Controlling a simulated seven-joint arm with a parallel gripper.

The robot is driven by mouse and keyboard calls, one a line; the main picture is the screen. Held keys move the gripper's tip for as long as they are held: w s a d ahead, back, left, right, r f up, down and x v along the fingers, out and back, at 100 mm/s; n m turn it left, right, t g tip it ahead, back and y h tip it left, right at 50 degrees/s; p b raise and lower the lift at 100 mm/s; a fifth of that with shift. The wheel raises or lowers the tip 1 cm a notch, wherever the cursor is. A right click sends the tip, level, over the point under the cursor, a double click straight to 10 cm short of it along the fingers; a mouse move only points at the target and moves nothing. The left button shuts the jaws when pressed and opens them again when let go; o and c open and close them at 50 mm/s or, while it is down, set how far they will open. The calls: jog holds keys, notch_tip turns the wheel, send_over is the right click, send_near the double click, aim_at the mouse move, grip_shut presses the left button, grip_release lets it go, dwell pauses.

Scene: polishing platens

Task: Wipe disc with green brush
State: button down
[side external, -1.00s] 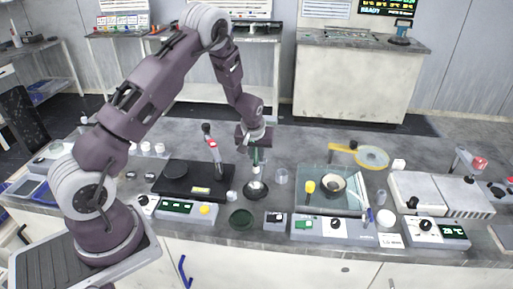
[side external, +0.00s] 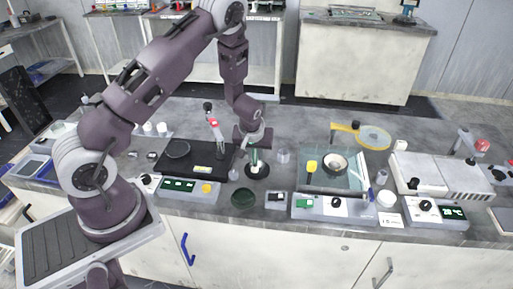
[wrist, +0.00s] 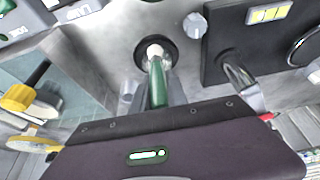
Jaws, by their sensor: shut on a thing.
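My gripper (side external: 254,148) is shut on the green brush (side external: 254,156), which points downward. In the wrist view the green handle (wrist: 158,88) runs away from the jaws to a pale tip inside a black-rimmed round stand (wrist: 140,55). In the side view this stand (side external: 257,175) is directly below the brush. I cannot tell whether the tip touches it. A dark disc (side external: 177,149) lies on the black machine left of my gripper. A dark green round dish (side external: 243,197) is at the bench's front. A pale ring-shaped disc (side external: 334,163) sits in the glass-walled tray at right.
The black machine (side external: 215,165) has a red-tipped arm near my gripper. A small clear cup (side external: 283,156) is right of the stand. A yellow-handled round thing (side external: 373,138) lies behind the tray.

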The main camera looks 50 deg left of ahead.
jog(key=shift+w+a, duration=2.15)
jog(key=shift+w, duration=0.05)
jog(key=shift+w+d, duration=0.2)
jog(key=shift+w, duration=0.1)
jog(key=shift+s+d, duration=2.15)
jog(key=shift+s, duration=0.05)
jog(key=shift+w+a, duration=2.05)
jog(key=shift+w+a+r, duration=0.1)
jog(key=shift+w+a, duration=0.05)
notch_tip(320, 180, up, 8)
